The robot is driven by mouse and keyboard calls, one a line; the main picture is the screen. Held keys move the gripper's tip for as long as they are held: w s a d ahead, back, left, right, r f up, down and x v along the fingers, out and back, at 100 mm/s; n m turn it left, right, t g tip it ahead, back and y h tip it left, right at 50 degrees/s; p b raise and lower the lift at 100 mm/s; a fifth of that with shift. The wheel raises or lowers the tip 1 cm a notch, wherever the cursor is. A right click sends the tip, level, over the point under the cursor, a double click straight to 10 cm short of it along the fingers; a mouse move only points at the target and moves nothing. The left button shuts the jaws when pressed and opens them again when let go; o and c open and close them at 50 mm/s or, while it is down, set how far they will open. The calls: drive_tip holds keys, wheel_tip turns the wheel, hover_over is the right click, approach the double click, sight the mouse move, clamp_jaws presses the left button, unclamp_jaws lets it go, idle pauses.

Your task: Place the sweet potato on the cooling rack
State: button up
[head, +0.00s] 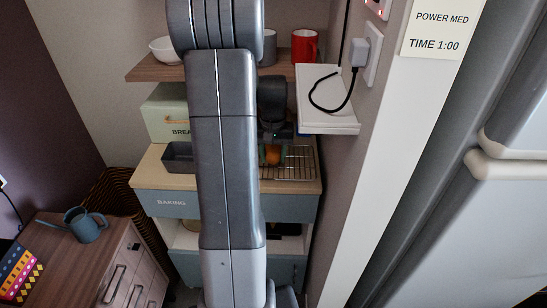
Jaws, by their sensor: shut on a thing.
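The sweet potato (272,157) is a small orange shape just right of my arm in the head view. My gripper (272,148) points down and is shut on it; the fingers are small and dark, and partly hidden. The cooling rack (298,168) is a wire grid on the right side of the wooden counter top. The sweet potato shows against the rack's left part. I cannot tell whether it touches the wires or hangs just above them. My arm hides the rack's left end.
A grey baking tin (178,157) and a bread box (165,112) stand left of my arm. A white wall shelf (330,122) with a charger cable juts out right of my gripper. Above is a shelf with a red mug (304,46). The rack's right part is bare.

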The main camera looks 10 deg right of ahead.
drive_tip(key=shift+f, duration=0.65)
drive_tip(key=shift+f, duration=0.1)
drive_tip(key=o, duration=1.1)
wheel_tip(320, 180, up, 12)
drive_tip(key=shift+r, duration=0.1)
